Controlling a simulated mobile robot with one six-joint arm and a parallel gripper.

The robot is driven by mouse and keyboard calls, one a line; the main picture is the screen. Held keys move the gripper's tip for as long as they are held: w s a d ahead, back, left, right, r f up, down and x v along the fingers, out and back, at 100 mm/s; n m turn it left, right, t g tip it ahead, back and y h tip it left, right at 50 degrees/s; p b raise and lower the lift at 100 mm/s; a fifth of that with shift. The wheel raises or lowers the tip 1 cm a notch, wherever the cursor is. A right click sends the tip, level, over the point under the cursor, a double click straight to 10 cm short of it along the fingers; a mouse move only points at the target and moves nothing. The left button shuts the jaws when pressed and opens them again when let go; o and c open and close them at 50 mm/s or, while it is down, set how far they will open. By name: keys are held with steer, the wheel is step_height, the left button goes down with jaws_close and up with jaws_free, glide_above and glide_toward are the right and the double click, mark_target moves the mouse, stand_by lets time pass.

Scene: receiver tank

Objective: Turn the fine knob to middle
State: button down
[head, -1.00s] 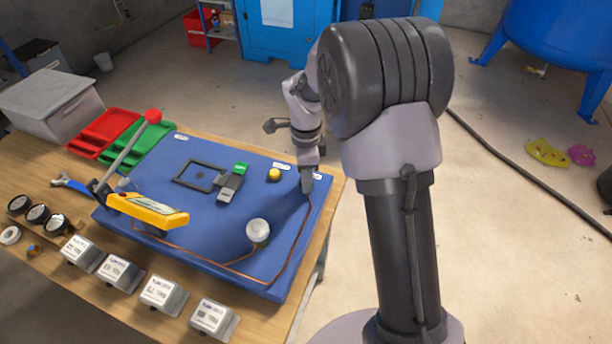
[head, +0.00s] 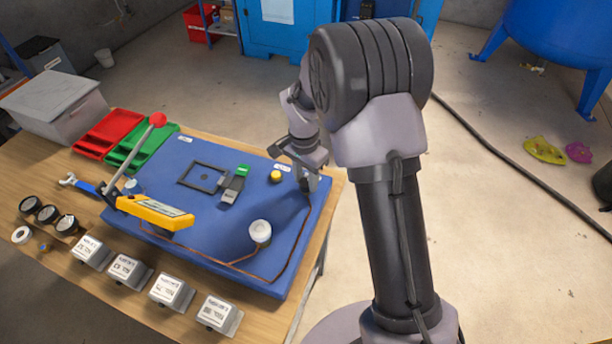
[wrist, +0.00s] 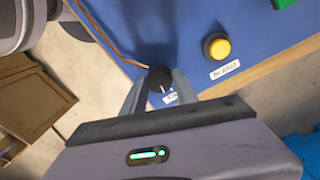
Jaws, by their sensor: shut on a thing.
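The fine knob (wrist: 160,78) is a small dark round knob with a pale pointer line, on the blue board (head: 210,235). My gripper (wrist: 160,86) is shut on it, one finger on each side, in the wrist view. A small white label (wrist: 170,98) by the knob is partly covered by a finger. In the head view my gripper (head: 306,183) is at the board's right edge and hides the knob.
A yellow button (head: 275,176) is close to the gripper.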

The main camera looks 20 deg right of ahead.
mark_target(304, 181)
steer(key=shift+n, duration=0.9)
steer(key=c, duration=0.9)
jaws_free()
steer(key=shift+c, duration=0.2)
steer(key=shift+r+p, duration=0.1)
steer(key=shift+p, duration=0.2)
step_height(304, 181, up, 17)
steer(key=p, duration=0.5)
steer(key=shift+w+a+p, duration=0.2)
steer(key=shift+a+p, duration=0.05)
steer(key=shift+p, duration=0.15)
steer(key=shift+r, duration=0.1)
